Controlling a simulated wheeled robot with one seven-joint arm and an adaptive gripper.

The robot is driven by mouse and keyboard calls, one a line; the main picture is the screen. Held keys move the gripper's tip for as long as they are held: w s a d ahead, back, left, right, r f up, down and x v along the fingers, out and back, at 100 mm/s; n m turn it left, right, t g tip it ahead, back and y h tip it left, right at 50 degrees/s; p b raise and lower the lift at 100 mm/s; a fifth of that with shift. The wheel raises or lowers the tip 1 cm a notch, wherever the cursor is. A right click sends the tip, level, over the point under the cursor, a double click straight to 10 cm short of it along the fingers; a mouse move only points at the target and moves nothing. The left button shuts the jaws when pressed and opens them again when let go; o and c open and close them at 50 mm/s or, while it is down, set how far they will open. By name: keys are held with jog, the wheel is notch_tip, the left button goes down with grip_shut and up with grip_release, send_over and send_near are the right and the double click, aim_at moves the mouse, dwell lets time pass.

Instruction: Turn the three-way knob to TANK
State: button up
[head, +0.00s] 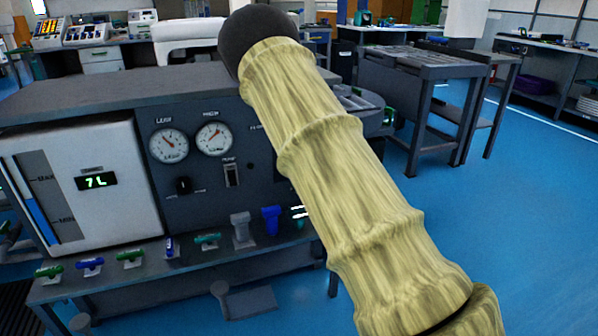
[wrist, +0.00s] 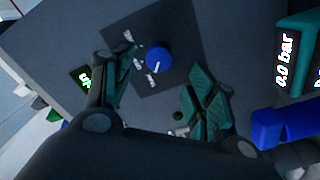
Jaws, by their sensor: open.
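The three-way knob (wrist: 159,59) shows in the wrist view as a round blue knob on a dark square plate (wrist: 187,32). A short white mark on the knob points toward the bottom of that view. Small white labels sit left of the knob, too blurred to read. My gripper (wrist: 163,85) is open, its two green-padded fingers apart, one to the left of the knob and one to the lower right. Nothing is between the pads that I can see gripped, and I cannot tell the distance to the panel. In the head view my arm hides this knob.
The grey panel in the head view carries two gauges (head: 168,145), a black knob (head: 183,186) and a white tank reading 7 L (head: 96,181). Several coloured valve handles (head: 131,257) line the ledge below.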

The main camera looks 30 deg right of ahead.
jog(key=v, duration=0.5)
jog(key=shift+s, duration=0.45)
jog(key=shift+a+f, duration=0.1)
jog(key=shift+f, duration=0.05)
jog(key=s+a+f+m+g+y, duration=0.1)
jog(key=s+a+f+g, duration=0.3)
jog(key=f, duration=0.5)
jog(key=s+a+f+m+g, duration=0.25)
jog(key=s+f, duration=0.35)
jog(key=f, duration=0.3)
jog(key=s+a+f+m+g+y, duration=0.15)
jog(key=s+a+f, duration=0.25)
jog(key=f, duration=0.4)
jog(key=s+a+f+m+g+y, duration=0.1)
jog(key=s+a+f+g, duration=0.3)
jog(key=s, duration=0.5)
jog(key=s+a+f+m+g, duration=0.1)
jog(key=s+a+f+g, duration=0.1)
jog(key=s+a+f, duration=0.5)
jog(key=s+a+f+m+g+y, duration=0.15)
jog(key=s+a+g, duration=0.25)
jog(key=s, duration=0.7)
notch_tip(320, 180, up, 35)
jog(key=p, duration=3.5)
jog(key=shift+n+t+h, duration=0.3)
jog(key=shift+n, duration=0.05)
jog(key=shift+a, duration=0.1)
